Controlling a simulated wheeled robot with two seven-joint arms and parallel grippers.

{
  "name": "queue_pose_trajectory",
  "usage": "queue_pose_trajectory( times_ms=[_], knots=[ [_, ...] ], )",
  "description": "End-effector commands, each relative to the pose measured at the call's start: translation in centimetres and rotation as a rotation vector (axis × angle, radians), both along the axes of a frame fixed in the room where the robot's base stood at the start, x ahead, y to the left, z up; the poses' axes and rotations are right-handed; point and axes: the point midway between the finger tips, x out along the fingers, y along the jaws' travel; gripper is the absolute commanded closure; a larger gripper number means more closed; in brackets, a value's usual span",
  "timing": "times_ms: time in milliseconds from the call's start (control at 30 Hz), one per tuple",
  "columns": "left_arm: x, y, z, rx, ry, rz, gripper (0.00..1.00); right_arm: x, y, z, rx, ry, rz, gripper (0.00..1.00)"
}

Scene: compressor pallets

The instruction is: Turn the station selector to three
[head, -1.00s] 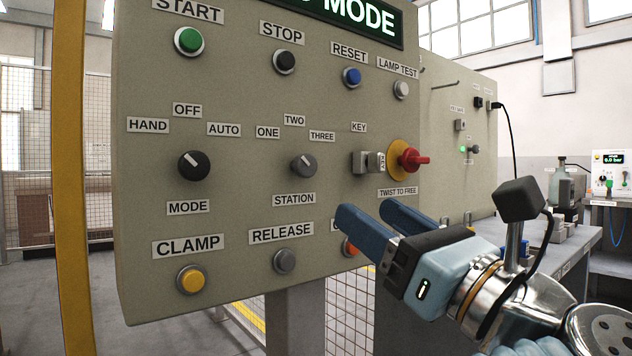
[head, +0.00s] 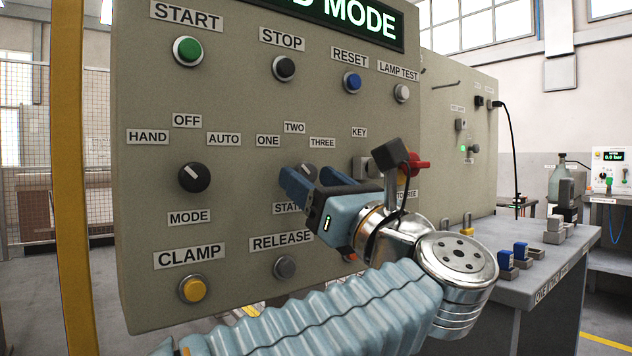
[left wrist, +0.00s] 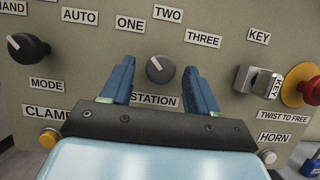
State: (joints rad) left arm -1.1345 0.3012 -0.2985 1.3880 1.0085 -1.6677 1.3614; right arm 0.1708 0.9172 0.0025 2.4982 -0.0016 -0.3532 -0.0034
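The station selector is a round grey knob (left wrist: 160,69) on the panel, with ONE, TWO and THREE labels above it and STATION below. Its white mark tilts up and left, toward the ONE side. In the head view the knob (head: 307,170) is partly covered by my left gripper (head: 309,177). In the left wrist view my left gripper (left wrist: 157,78) is open, one finger on each side of the knob with gaps to both. I cannot tell how far the fingertips reach along it. The THREE label (left wrist: 203,37) is up and right of the knob. My right gripper is not in view.
The black mode knob (head: 194,177) is to the left. The key switch (left wrist: 258,81) and red twist-to-free button (left wrist: 300,85) are close on the right. The RELEASE button (head: 285,267) is below. A grey bench (head: 545,265) stands at the right.

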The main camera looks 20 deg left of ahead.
Motion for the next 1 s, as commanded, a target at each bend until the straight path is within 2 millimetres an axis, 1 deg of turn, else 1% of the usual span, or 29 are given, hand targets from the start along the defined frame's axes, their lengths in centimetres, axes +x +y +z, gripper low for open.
queue_pose_trajectory(
  times_ms=[33,333,667,833,1000],
  knots=[
    [0.0,0.0,0.0,0.000,0.000,0.000,0.48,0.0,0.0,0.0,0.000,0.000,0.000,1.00],
    [0.0,0.0,0.0,0.001,0.001,0.000,0.94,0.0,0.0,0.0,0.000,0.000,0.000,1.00],
    [0.0,0.0,-0.2,0.028,0.037,0.000,0.95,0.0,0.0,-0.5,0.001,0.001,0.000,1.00],
    [-0.1,0.1,-0.3,0.082,0.109,-0.001,0.95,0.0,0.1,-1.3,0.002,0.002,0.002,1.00],
    [-0.2,0.2,-0.3,0.170,0.220,-0.002,0.95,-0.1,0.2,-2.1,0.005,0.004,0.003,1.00]
  ],
)
